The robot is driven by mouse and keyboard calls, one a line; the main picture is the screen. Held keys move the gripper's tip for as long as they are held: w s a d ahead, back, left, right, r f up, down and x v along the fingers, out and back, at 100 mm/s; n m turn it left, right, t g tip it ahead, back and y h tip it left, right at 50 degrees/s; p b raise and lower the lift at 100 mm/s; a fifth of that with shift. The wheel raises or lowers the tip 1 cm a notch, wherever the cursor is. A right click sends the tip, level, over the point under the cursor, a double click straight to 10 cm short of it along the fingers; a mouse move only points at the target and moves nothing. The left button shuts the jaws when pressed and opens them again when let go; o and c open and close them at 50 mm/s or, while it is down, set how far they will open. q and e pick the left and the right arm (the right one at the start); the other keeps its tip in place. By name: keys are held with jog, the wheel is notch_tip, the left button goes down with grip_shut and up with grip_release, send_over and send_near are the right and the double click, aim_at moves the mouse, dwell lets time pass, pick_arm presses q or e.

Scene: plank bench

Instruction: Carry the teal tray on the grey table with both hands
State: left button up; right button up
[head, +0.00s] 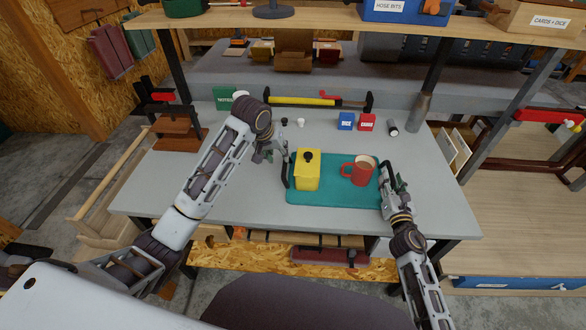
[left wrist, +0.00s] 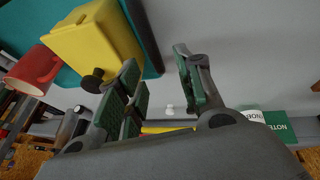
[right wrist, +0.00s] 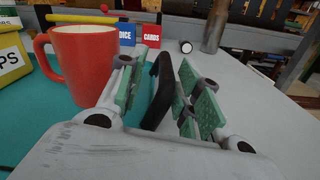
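The teal tray (head: 330,194) lies on the grey table (head: 230,190). It carries a yellow lidded box (head: 308,176) with a black knob and a red mug (head: 356,172). Black handles stand at its left (head: 287,172) and right ends. My left gripper (head: 272,152) is open and empty, beside and beyond the left handle; its finger gap in the left wrist view (left wrist: 160,82) shows only bare table. My right gripper (head: 392,180) is at the right end. In the right wrist view the right handle (right wrist: 158,92) stands between its spread fingers, which look apart from it.
Behind the tray are a blue dice box (head: 346,121), a red cards box (head: 367,122), small white cups and a dark cylinder (head: 393,127). A green notes box (head: 224,98) stands at the back left. A shelf crosses above the back. The table's left and front are clear.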

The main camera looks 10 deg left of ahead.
jog(key=shift+s+d, duration=0.3)
jog(key=shift+s, duration=1.65)
jog(key=shift+s+d, duration=0.3)
jog(key=shift+s, duration=1.6)
jog(key=shift+s+d, duration=0.3)
jog(key=shift+s, duration=1.65)
